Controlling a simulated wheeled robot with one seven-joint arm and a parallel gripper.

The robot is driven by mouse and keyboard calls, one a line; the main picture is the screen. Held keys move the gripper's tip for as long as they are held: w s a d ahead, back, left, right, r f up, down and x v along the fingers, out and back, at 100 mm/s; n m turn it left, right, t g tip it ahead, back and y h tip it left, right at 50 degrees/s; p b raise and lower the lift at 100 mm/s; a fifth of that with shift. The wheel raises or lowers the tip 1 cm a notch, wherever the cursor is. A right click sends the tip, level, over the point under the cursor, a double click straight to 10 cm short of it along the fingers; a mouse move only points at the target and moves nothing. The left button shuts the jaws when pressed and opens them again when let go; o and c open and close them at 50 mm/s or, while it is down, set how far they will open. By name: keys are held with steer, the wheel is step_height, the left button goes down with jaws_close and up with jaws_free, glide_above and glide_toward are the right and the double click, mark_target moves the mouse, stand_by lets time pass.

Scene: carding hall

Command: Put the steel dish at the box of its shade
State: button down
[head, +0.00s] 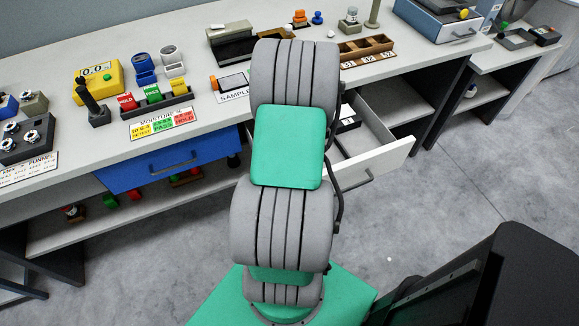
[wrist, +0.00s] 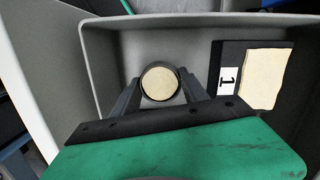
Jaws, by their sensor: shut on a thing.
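My gripper (wrist: 160,88) is shut on a small round steel dish (wrist: 159,82), with a finger on either side of it. The dish has a dark rim and a pale cream fill, and is inside or just over the open drawer (wrist: 115,40). I cannot tell whether it touches the drawer floor. To its right, apart from it, is a dark box (wrist: 229,57) with a white label "1" and a cream-coloured piece (wrist: 263,78) on it. In the head view my arm hides the gripper and dish; a dark box with a white label (head: 348,124) shows in the drawer.
The pulled-out drawer's white front (head: 378,163) juts from the bench, right of my arm. A closed blue drawer (head: 170,160) is to the left. The bench top (head: 210,115) carries gauges, colour-coded blocks and a wooden tray (head: 367,48). Grey floor (head: 450,160) is open at right.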

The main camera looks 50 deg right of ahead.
steer(key=shift+f, duration=0.6)
steer(key=shift+f, duration=0.1)
steer(key=c, duration=0.6)
jaws_free()
